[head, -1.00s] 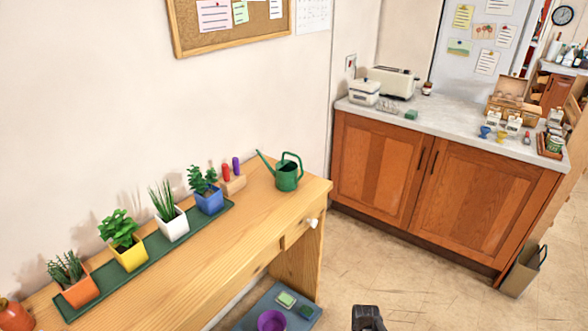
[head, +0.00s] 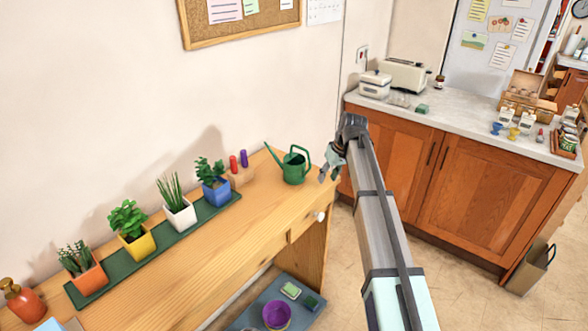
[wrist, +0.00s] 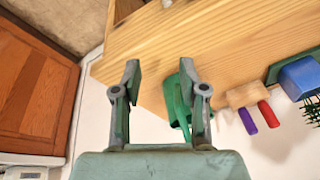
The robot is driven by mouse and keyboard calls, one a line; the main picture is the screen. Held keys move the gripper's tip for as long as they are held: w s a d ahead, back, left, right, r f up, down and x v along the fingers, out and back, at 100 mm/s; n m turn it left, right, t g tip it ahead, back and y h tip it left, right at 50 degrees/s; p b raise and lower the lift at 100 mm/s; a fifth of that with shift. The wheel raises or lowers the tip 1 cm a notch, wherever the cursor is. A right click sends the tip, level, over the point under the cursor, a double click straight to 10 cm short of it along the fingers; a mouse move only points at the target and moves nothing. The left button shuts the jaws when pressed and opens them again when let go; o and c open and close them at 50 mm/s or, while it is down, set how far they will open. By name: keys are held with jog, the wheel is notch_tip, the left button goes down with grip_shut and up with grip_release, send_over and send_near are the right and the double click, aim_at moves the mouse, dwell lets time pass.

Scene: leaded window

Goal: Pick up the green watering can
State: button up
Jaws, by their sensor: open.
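The green watering can (head: 294,167) stands upright on the far right end of the wooden table (head: 240,215), its spout pointing left and its handle toward the right. My gripper (head: 329,170) is just right of the can in the head view, apart from it and beside the handle. In the wrist view, my gripper (wrist: 160,78) has its two fingers spread with nothing held between them. The watering can (wrist: 174,102) shows there beyond the fingers, nearer the right one, which hides part of it.
A red and a purple tool in a wooden block (head: 241,176) stand left of the can. Several potted plants line a green tray (head: 120,272). A counter (head: 470,136) with a toaster (head: 407,74) is behind on the right. The table's front is clear.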

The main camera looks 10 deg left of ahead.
jog(key=w+a+r+n+y, duration=0.1)
jog(key=w+a+r+n, duration=0.2)
jog(key=r, duration=0.7)
jog(key=w+a+r, duration=0.4)
jog(key=r, duration=0.6)
jog(key=p, duration=0.3)
send_near(293, 146)
jog(key=x, duration=0.4)
jog(key=shift+w+a+f, duration=0.1)
jog(key=shift+w+f, duration=0.25)
jog(key=shift+p+x, duration=1.15)
jog(key=shift+x, duration=1.7)
jog(key=shift+r, duration=0.1)
grip_shut()
